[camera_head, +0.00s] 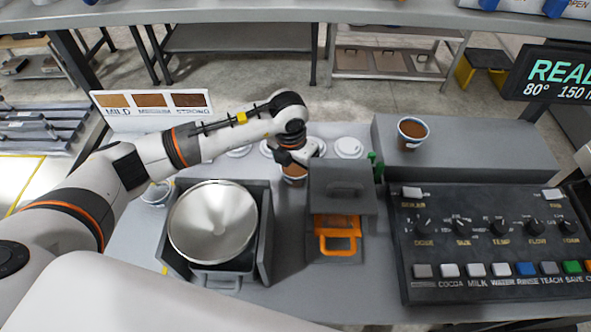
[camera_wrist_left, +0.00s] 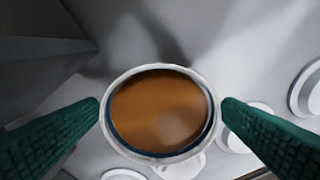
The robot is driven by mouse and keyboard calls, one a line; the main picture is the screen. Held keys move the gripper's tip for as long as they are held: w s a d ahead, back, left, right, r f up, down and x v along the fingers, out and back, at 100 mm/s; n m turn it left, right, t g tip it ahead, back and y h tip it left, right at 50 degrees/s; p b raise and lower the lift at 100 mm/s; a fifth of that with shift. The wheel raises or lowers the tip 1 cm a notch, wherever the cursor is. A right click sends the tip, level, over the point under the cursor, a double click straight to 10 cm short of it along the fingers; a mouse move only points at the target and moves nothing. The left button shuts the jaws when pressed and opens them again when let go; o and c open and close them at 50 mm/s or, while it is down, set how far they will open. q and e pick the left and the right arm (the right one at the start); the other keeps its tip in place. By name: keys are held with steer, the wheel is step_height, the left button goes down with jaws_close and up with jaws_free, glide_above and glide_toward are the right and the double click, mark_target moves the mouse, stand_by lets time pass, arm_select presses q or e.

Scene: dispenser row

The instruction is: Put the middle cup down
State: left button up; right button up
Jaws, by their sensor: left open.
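The middle cup (camera_head: 293,179) stands behind the bowl and the dark box, largely hidden by my left gripper (camera_head: 297,160). In the left wrist view the cup (camera_wrist_left: 160,110) is filled with brown liquid and seen from above. The green fingers of my left gripper (camera_wrist_left: 160,112) are open, one on each side of its rim, with only a thin gap visible. Another brown-filled cup (camera_head: 412,133) stands upright on the grey raised block at the right. A third cup (camera_head: 156,192) is at the left, partly hidden by my arm. My right gripper is not in view.
A metal bowl (camera_head: 213,222) sits in a dark holder. A dark box (camera_head: 342,186) with an orange drawer (camera_head: 337,231) is close beside the gripper. White lids (camera_head: 349,147) lie behind. A control panel (camera_head: 490,245) fills the right.

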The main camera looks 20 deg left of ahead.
mark_target(295, 173)
arm_select(q)
steer(key=shift+w+f, duration=0.2)
steer(key=shift+f, duration=0.95)
steer(key=c, duration=1.2)
